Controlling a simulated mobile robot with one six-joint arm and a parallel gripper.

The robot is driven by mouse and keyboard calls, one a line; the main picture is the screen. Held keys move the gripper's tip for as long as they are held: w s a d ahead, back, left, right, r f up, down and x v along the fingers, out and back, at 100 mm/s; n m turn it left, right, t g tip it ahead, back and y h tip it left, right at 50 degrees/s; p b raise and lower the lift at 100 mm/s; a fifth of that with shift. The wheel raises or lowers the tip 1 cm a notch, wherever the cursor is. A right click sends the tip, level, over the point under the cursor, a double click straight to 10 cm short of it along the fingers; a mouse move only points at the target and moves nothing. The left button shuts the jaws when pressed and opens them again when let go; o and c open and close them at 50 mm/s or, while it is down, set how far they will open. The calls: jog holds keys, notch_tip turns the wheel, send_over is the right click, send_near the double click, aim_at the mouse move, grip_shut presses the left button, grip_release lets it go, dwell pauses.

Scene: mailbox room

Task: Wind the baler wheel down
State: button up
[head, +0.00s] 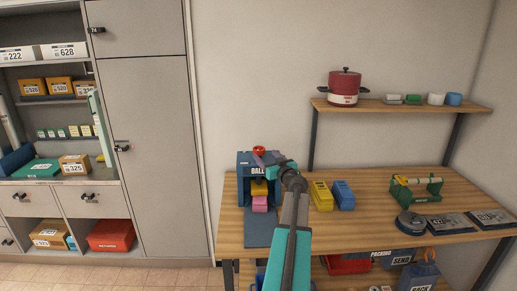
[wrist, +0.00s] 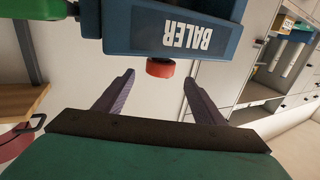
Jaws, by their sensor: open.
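The baler (head: 242,167) is a dark blue press on the left end of the wooden table, with a yellow block above a pink block inside its frame. Its red wheel (head: 259,150) sits on top. In the wrist view the baler (wrist: 190,33) appears upside down with its lettering, and the red wheel (wrist: 160,68) shows beyond my fingertips. My gripper (head: 266,159) is at the top of the baler, beside the wheel. In the wrist view my gripper (wrist: 159,78) is open, its two fingers spread to either side of the wheel. I cannot tell whether they touch it.
Yellow (head: 321,196) and blue (head: 343,195) boxes stand right of the baler. A green-framed roller (head: 416,188) and flat scales (head: 450,222) are further right. A wall shelf (head: 400,107) holds a red pot (head: 344,87). Cabinets (head: 150,140) stand left.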

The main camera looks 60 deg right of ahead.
aim_at(262, 152)
jog(key=shift+p+x, duration=1.8)
jog(key=shift+x, duration=2.2)
jog(key=shift+a, duration=0.1)
jog(key=c, duration=1.1)
